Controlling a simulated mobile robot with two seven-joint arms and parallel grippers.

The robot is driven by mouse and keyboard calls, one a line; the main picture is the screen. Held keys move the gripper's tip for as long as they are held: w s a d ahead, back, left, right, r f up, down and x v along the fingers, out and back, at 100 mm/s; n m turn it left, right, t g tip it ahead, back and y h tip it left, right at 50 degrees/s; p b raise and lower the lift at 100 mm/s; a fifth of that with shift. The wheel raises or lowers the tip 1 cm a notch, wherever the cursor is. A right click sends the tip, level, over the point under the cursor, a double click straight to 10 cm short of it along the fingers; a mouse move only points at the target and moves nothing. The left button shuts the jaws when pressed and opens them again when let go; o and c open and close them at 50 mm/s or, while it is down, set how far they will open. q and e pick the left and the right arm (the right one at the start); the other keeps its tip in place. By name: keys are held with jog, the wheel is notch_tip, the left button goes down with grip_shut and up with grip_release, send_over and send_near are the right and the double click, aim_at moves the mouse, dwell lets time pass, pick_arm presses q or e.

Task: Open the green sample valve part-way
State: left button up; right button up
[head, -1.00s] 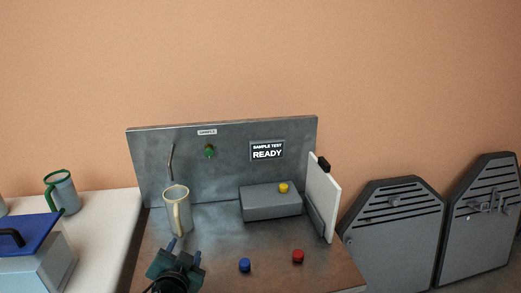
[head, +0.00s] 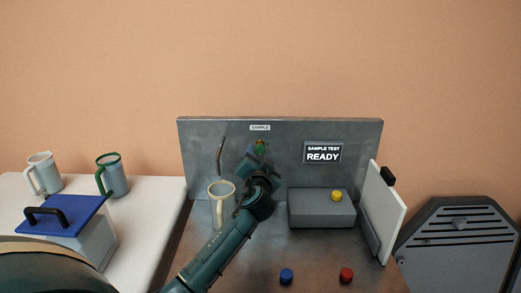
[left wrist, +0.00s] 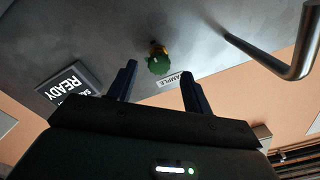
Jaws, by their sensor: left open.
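The green sample valve (head: 261,147) is a small knob on the upright grey metal panel, under the SAMPLE label (head: 260,128). In the left wrist view the green knob (left wrist: 160,66) sits on a brass stem. My left gripper (head: 256,153) is raised in front of the panel at the valve and hides part of it. In the left wrist view its two fingers (left wrist: 157,88) are open, with the knob seen beyond and between the tips; contact cannot be told. My right gripper is not in view.
A bent spout pipe (head: 221,155) stands left of the valve above a cream mug (head: 222,203). A READY display (head: 323,153) is at right.

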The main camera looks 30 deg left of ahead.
aim_at(260, 152)
pick_arm(q)
jog(key=shift+x, duration=2.35)
jog(key=shift+c, duration=0.4)
jog(key=shift+f, duration=0.1)
jog(key=c, duration=0.9)
